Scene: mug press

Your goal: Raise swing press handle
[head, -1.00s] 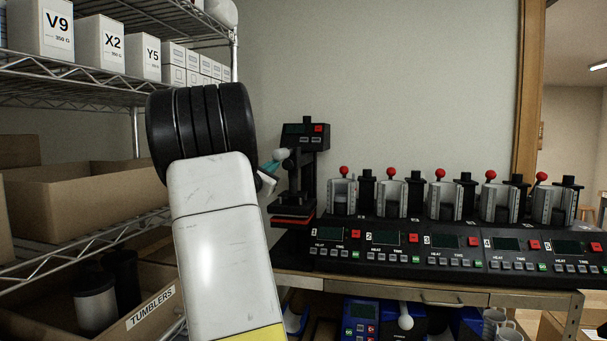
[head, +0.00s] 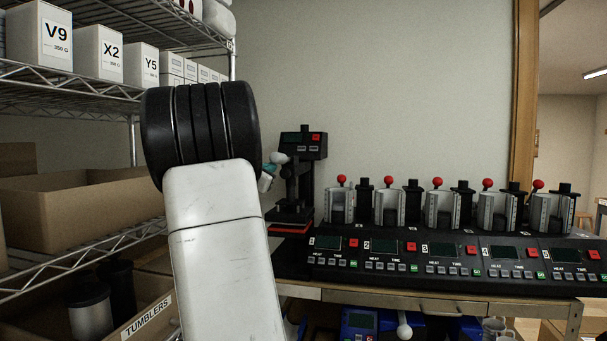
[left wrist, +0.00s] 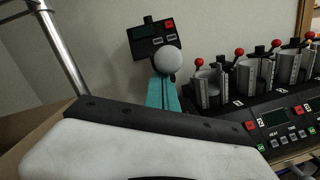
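The swing press (head: 304,172) is black, with a display box on top and a red-edged plate low down, just right of my left arm in the head view. Its handle ends in a white round knob (head: 279,158), which also shows large in the left wrist view (left wrist: 168,61). My left gripper (head: 270,170) has teal fingers, mostly hidden behind my wrist in the head view. In the left wrist view the fingers (left wrist: 162,94) lie close together, with their tips right under the knob. Whether the handle's bar is between them is hidden. My right gripper is not in view.
A row of mug presses (head: 443,209) with red-knobbed levers stands on a black control panel (head: 440,258) to the right. A wire shelf (head: 100,92) with boxes and a tumblers bin (head: 148,315) is close on the left. The wall above the presses is clear.

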